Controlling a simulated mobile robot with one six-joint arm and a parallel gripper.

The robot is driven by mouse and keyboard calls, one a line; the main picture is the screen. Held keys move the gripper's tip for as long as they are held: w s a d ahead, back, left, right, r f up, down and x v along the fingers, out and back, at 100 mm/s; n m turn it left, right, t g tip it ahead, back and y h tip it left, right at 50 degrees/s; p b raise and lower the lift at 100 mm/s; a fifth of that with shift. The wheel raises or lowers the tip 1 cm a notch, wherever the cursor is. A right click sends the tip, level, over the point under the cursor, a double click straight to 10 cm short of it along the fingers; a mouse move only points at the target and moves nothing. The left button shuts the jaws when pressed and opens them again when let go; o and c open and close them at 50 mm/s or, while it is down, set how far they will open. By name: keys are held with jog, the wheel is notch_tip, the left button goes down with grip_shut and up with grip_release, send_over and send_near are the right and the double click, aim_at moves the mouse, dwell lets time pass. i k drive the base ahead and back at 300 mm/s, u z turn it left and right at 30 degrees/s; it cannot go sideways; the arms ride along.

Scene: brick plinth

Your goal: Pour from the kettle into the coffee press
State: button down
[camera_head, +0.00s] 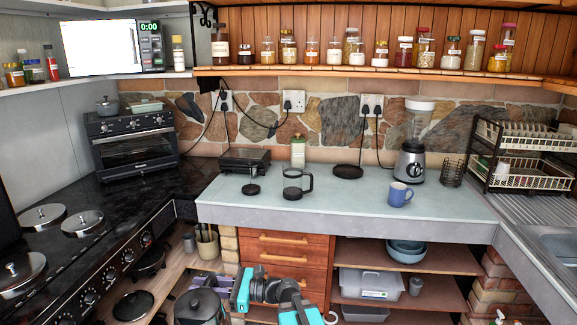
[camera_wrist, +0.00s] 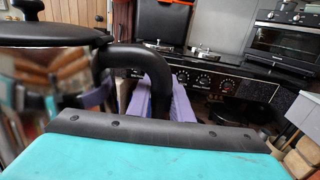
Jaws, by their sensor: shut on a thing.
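The kettle (camera_head: 199,307) is at the bottom of the head view, dark-lidded with a greyish body, in front of the drawers and below counter height. My gripper (camera_head: 224,284) is shut on its black handle. In the wrist view, the purple fingers of my gripper (camera_wrist: 160,95) close around the handle, and the kettle's black lid (camera_wrist: 50,35) is at the left. The kettle looks roughly upright. The coffee press (camera_head: 293,186), a glass beaker with a dark handle, stands open-topped on the pale counter. Its black lid with plunger (camera_head: 252,187) stands apart to its left.
A blue mug (camera_head: 398,195) stands right of the press, with a blender (camera_head: 411,150) behind it. A toaster-like appliance (camera_head: 245,160) and a bottle (camera_head: 297,152) stand behind. The counter front (camera_head: 340,222) is clear. The stove (camera_head: 70,260) is at left.

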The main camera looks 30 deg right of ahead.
aim_at(293, 171)
jog(key=u, duration=0.05)
jog(key=i, duration=0.9)
jog(key=z, duration=0.05)
